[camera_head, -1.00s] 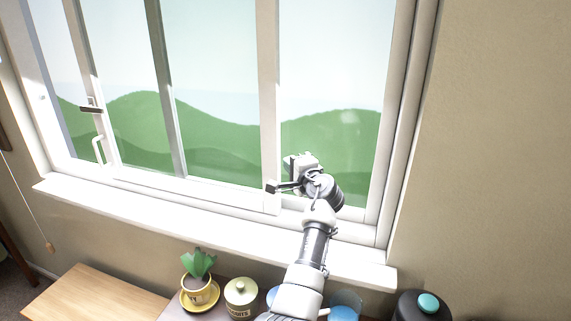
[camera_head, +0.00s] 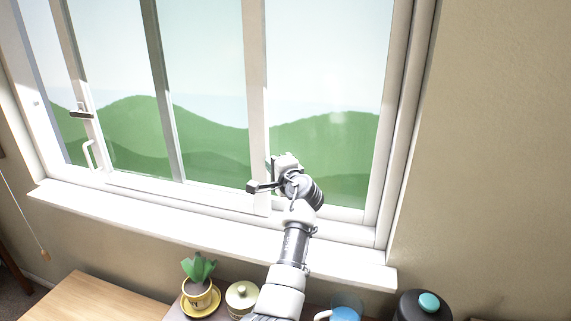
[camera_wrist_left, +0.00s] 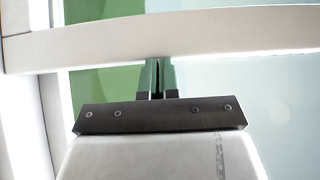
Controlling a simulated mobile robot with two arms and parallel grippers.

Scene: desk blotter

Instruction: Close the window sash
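The window sash is a white-framed sliding pane. Its right stile (camera_head: 257,110) stands right of the middle of the window in the head view, and its left stile bears a dark latch (camera_head: 80,112) and a white pull handle (camera_head: 89,154). A gap is open at the left, between the sash and the left jamb. My left gripper (camera_head: 252,187) is low at the right stile, its fingers pointing left across it. In the left wrist view the fingers (camera_wrist_left: 156,78) are together, with nothing between them, and their tips meet the edge of the white stile (camera_wrist_left: 200,33). My right gripper is out of view.
The white sill (camera_head: 150,220) runs below the window. Under it stand a potted plant (camera_head: 198,268) on a yellow saucer, a lidded jar (camera_head: 240,297), a blue cup (camera_head: 345,312) and a dark canister (camera_head: 420,306). A wooden desktop (camera_head: 100,300) is clear at the lower left.

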